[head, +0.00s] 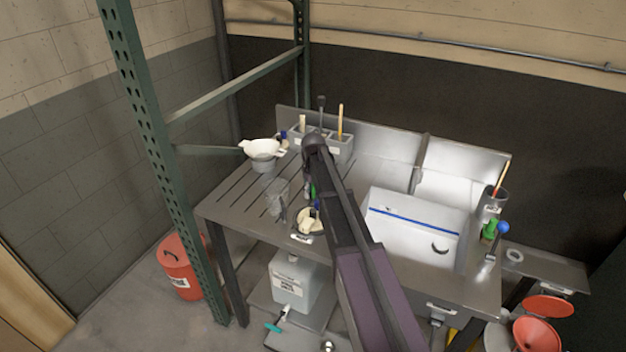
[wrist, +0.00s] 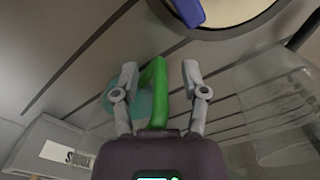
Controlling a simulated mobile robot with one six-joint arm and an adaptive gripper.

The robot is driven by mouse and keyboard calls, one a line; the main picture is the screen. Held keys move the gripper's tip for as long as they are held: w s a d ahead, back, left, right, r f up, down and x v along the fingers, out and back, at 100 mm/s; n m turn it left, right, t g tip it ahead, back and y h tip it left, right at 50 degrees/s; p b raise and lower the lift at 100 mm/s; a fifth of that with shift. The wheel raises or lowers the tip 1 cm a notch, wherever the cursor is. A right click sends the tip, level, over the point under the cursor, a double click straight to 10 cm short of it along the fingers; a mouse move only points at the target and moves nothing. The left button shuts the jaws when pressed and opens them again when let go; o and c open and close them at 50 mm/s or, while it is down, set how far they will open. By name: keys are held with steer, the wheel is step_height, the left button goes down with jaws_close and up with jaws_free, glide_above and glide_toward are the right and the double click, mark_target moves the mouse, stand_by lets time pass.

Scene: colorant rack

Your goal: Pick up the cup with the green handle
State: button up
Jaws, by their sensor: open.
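The cup's green handle (wrist: 157,95) stands between the two fingers of my gripper (wrist: 160,75) in the wrist view. The fingers are open, one on each side, with gaps visible between them and the handle. A see-through cup body with a teal area (wrist: 112,97) shows left of the handle, partly behind the left finger. In the head view a bit of green (head: 313,190) shows beside my arm over the slotted bench (head: 232,208); my arm hides most of the cup and gripper there.
A clear container (wrist: 275,90) is close on the right in the wrist view. A round pale vessel with a blue handle (wrist: 188,10) is at the top. A labelled grey bin (wrist: 60,150) is lower left. A white sink (head: 410,230) is right of my arm.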

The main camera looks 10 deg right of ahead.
jaws_close()
steer(key=shift+r+p, duration=0.35)
stand_by(0.7)
steer(key=shift+r+p, duration=4.5)
steer(key=shift+r, duration=0.15)
